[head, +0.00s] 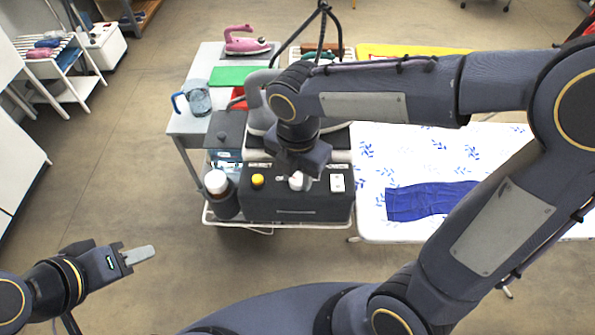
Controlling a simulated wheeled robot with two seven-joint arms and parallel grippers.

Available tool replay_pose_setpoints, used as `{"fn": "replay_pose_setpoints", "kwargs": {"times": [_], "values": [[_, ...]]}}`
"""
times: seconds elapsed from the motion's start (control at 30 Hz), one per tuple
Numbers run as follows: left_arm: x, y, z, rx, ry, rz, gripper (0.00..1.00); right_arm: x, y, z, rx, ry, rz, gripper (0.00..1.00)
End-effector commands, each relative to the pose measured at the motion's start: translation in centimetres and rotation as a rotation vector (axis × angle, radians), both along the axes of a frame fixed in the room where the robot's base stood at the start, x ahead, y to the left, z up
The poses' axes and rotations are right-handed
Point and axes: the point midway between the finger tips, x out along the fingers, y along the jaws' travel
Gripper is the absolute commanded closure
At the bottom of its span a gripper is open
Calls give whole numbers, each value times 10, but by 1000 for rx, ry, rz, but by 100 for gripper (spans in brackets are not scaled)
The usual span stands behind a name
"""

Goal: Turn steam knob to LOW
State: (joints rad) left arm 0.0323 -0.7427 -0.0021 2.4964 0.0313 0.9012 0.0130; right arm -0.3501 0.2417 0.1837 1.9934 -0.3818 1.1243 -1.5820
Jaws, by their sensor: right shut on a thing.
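A dark steam station box (270,205) stands at the front of the cart. The knob's pointer and any LOW marking cannot be made out. My left gripper (142,255) is over bare floor at the lower left, away from the cart, with nothing seen in it. Its fingers overlap, so their gap cannot be judged.
A dark bottle with a white cap (216,182) stands left of the box. Behind are a blue-handled jug (197,97), a green mat (232,76) and a pink iron (245,42). An ironing board with blue cloth (428,200) lies right, partly behind my right arm.

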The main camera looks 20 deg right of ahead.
Motion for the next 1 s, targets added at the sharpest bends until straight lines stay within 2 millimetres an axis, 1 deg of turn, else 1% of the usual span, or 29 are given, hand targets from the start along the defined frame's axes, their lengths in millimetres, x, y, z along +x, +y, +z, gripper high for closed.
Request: {"fn": "replay_pose_setpoints", "kwargs": {"times": [0.27,0.47,0.67,1.0], "values": [[0,0,0,0,0,0,64,0,0,0,0,0,-22,92],[0,0,-1,0,0,0,64,0,0,0,-1,-1,-107,92],[0,0,-2,0,0,0,64,1,0,0,-2,-1,-263,92],[0,0,-5,0,0,0,64,1,0,1,-2,-2,-585,92]]}}
